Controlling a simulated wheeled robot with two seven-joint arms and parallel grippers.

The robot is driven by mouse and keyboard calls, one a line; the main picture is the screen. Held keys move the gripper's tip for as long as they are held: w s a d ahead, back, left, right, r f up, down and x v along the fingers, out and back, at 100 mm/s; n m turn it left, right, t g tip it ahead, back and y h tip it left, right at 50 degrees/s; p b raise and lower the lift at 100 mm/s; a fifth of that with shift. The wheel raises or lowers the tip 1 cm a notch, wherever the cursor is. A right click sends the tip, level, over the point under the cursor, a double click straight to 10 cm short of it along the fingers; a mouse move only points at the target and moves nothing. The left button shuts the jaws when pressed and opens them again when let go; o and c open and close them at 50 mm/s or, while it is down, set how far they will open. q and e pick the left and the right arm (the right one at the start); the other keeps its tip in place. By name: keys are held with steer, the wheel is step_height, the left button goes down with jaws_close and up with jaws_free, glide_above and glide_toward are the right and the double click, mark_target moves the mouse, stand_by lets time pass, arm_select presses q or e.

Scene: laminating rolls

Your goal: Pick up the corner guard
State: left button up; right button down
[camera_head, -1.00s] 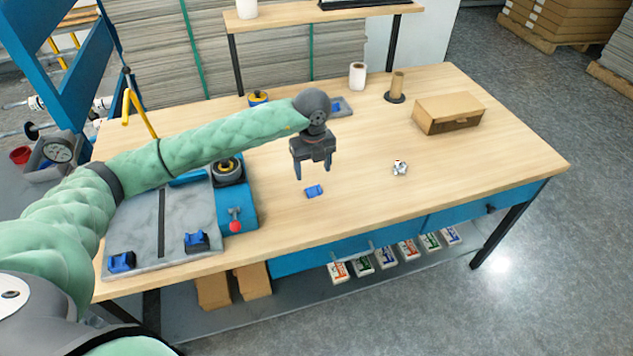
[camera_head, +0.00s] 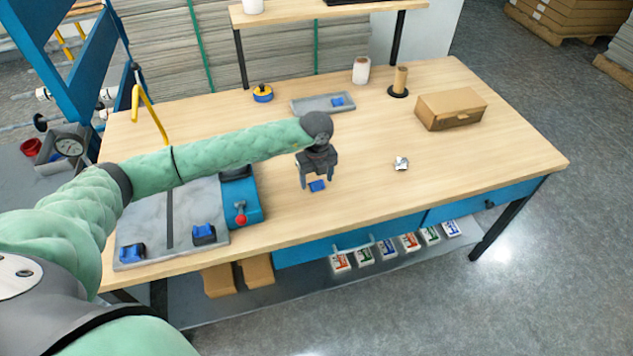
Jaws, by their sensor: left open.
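A small blue corner guard (camera_head: 317,186) lies on the wooden table, near its front edge. My left gripper (camera_head: 317,183) points down over it, with its two dark fingers apart, one to each side of the guard in the picture. Whether the fingers touch it or how high they are above the table I cannot tell. More blue guards sit elsewhere: one in a grey tray (camera_head: 312,104) at the back, and two (camera_head: 132,252) (camera_head: 204,234) on the grey plate at the left. My right gripper is not in view.
A blue device with a red knob (camera_head: 240,218) stands left of the gripper. A crumpled silvery piece (camera_head: 401,163) lies to the right. A cardboard box (camera_head: 450,108), a brown roll on a stand (camera_head: 399,81) and a white roll (camera_head: 361,70) stand farther back. The table's right front is clear.

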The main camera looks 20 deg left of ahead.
arm_select(q)
steer(key=shift+f, duration=0.2)
steer(key=shift+c, duration=0.4)
steer(key=c, duration=1)
steer(key=shift+o, duration=0.2)
steer(key=shift+r, duration=0.1)
